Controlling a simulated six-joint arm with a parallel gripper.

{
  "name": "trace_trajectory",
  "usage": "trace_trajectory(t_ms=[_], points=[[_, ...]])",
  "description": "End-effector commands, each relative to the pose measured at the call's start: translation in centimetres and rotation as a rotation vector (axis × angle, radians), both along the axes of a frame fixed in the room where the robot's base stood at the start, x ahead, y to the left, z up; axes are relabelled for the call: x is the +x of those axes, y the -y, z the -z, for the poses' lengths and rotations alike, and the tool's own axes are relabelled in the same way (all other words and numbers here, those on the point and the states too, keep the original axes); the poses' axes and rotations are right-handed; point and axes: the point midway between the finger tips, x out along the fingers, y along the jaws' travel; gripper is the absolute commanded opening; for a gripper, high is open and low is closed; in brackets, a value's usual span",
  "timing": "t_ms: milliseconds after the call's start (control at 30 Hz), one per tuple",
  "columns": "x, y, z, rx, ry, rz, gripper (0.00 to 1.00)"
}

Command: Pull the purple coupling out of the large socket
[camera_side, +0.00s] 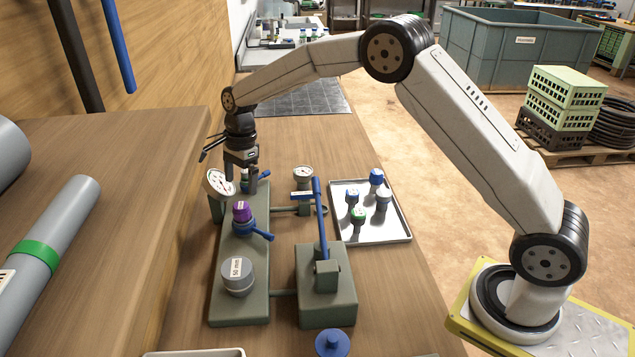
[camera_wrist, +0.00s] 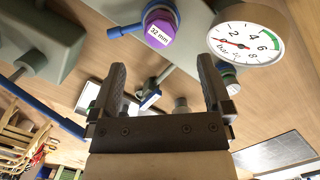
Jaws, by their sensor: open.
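The purple coupling (camera_side: 241,210) stands upright in a socket on the green manifold block (camera_side: 228,292), with a blue lever (camera_side: 258,234) at its foot. In the wrist view the purple coupling (camera_wrist: 160,28) shows a white "32 mm" label, with a blue lever beside it. My gripper (camera_side: 241,186) is open and empty, pointing down above and behind the coupling, apart from it. In the wrist view my gripper (camera_wrist: 162,66) has both fingers spread, with the coupling beyond the tips. The socket's mouth is hidden by the coupling.
A grey cap (camera_side: 238,276) marked "50 mm" sits on the block's near end. A pressure gauge (camera_side: 220,183) stands close to my gripper; a second gauge (camera_side: 303,176) is farther right. A tall blue lever (camera_side: 321,220) rises right of the block. A metal tray (camera_side: 385,229) holds several couplings.

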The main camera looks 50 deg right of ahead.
Motion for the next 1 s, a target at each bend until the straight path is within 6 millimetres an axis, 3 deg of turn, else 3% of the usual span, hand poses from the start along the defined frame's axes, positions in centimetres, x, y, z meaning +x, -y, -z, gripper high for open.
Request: trace_trajectory(t_ms=[367,800,1000], points=[[0.0,-0.2,1.2,0.000,-0.001,-0.001,1.00],[0.0,-0.9,6.0,0.000,0.000,-0.001,1.00],[0.0,-1.1,7.3,0.000,0.002,-0.002,1.00]])
